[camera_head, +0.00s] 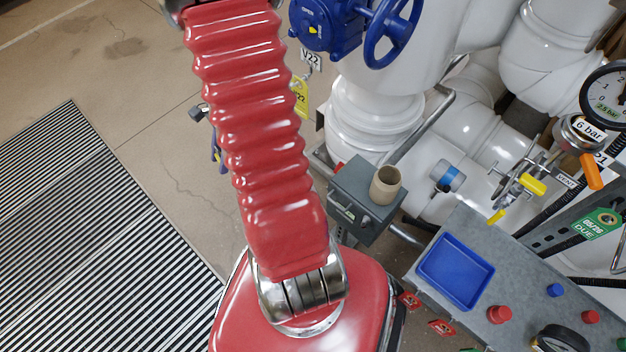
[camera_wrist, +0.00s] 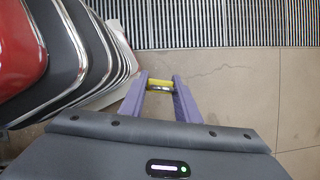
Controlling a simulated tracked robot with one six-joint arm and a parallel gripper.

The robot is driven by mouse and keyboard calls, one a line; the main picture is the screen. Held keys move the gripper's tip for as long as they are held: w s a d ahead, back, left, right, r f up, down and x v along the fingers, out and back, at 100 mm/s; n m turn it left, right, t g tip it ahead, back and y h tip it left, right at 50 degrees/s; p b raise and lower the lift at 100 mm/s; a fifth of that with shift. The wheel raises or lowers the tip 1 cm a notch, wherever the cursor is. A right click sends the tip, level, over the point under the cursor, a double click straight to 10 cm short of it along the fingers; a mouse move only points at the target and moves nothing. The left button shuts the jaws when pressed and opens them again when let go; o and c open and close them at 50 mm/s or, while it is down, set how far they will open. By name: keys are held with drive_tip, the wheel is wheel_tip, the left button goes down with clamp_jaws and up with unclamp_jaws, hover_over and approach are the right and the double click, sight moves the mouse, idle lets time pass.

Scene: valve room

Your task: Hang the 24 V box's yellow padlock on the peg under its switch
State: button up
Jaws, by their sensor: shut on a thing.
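My gripper (camera_wrist: 160,79) has two purple fingers, shut on a small yellow thing (camera_wrist: 160,85) with a dark or metal part below it. It looks like the yellow padlock, but it is too small to read. The floor shows behind it, and nothing touches it there. In the head view my gripper (camera_head: 216,148) is mostly hidden behind my red arm; only a bit of purple shows at the arm's left side.
A grey box (camera_head: 350,208) carrying a cardboard tube (camera_head: 385,185) stands right of my arm. A blue tray (camera_head: 455,271) lies on a grey bench.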

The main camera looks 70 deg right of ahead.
idle(0.3)
drive_tip(key=s+d+f+n+g+h, duration=0.1)
drive_tip(key=s+d+f+n+g, duration=0.1)
drive_tip(key=s+d+f+n, duration=0.3)
drive_tip(key=s+d+f+n+g+h, duration=0.1)
drive_tip(key=s+d+f+n, duration=0.5)
drive_tip(key=f+n, duration=0.6)
drive_tip(key=s+d+f+n+g+h, duration=0.2)
drive_tip(key=s+d+f+n+g, duration=0.2)
drive_tip(key=d+f+n, duration=0.5)
drive_tip(key=x, duration=0.7)
drive_tip(key=shift+f, duration=0.2)
drive_tip(key=shift+s+a, duration=0.15)
